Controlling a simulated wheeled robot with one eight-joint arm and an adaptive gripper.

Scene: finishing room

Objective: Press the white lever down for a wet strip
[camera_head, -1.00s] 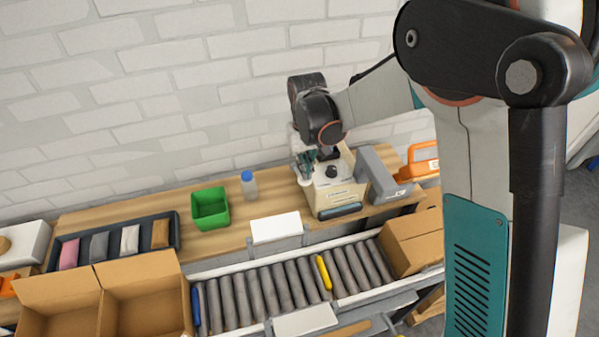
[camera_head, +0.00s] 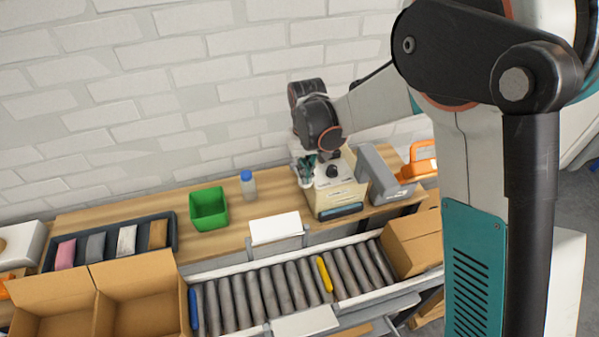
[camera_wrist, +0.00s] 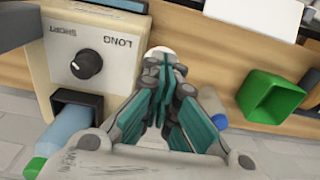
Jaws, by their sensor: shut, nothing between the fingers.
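The tape dispenser (camera_head: 337,196) is a cream box with a black knob on top, on the wooden bench. In the wrist view its knob (camera_wrist: 86,64) sits between the words LONG and SHORT. A rounded white piece, apparently the white lever (camera_wrist: 160,51), shows just beyond my fingertips, mostly hidden by them. My gripper (camera_wrist: 160,88) is shut and empty, with its teal fingers together. In the head view my gripper (camera_head: 306,172) points down at the dispenser's left side. I cannot tell whether the fingers touch the lever.
A blue-capped bottle (camera_head: 248,186) and a green bin (camera_head: 209,209) stand left of the dispenser. A grey device (camera_head: 383,176) stands close on its right. A roller conveyor (camera_head: 280,287) runs in front, with open cardboard boxes (camera_head: 140,300) at its left.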

